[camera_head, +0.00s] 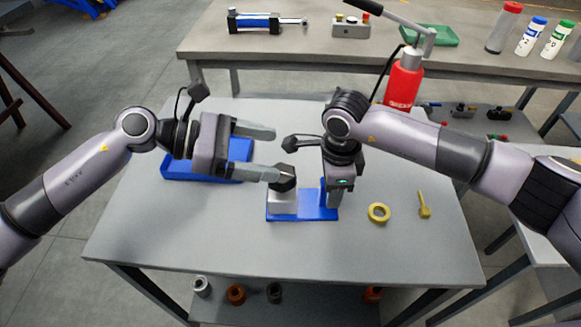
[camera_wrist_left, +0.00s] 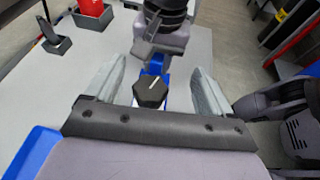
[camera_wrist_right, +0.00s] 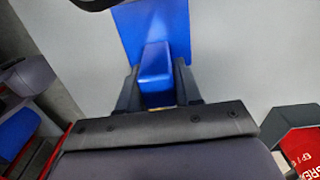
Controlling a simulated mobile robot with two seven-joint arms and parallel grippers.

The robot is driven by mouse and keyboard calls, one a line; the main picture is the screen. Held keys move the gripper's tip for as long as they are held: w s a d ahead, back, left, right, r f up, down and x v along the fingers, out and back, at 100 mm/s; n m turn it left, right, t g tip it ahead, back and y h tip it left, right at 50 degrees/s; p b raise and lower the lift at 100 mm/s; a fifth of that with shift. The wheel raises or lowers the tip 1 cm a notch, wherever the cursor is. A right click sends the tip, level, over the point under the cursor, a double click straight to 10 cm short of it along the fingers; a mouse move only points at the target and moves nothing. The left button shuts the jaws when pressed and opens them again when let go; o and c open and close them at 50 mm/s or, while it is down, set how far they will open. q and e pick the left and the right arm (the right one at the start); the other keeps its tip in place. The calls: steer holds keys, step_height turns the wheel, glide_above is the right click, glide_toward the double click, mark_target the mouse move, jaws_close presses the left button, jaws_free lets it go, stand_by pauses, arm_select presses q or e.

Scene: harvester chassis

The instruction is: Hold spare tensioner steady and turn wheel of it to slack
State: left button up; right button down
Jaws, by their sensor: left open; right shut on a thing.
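The spare tensioner (camera_head: 317,212) stands on the grey table, with a blue base, a grey block and a blue upright (camera_wrist_right: 156,70). Its wheel (camera_head: 283,179) is a black faceted knob on the block; in the left wrist view the wheel (camera_wrist_left: 150,92) bears a white pointer line. My right gripper (camera_head: 335,198) points down, shut on the blue upright. My left gripper (camera_head: 268,152) is open and level, one fingertip close to the knob in the head view. In the left wrist view the knob appears between the open fingers, apart from both; its depth is unclear.
A blue tray (camera_head: 205,178) lies under my left gripper. A yellow ring (camera_head: 379,212) and a yellow bolt-like part (camera_head: 424,205) lie right of the tensioner. A red bottle-like object (camera_head: 404,82) stands behind my right arm. The table's front is clear.

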arm_select(q)
steer(key=a+f+n+t+h, duration=0.1)
steer(key=a+f+t, duration=0.1)
steer(key=a+f, duration=0.1)
steer(key=n+t+h, duration=0.2)
steer(key=n+t, duration=0.1)
steer(key=t, duration=0.1)
glide_toward(291, 169)
steer(key=x, duration=1)
steer(key=c, duration=1)
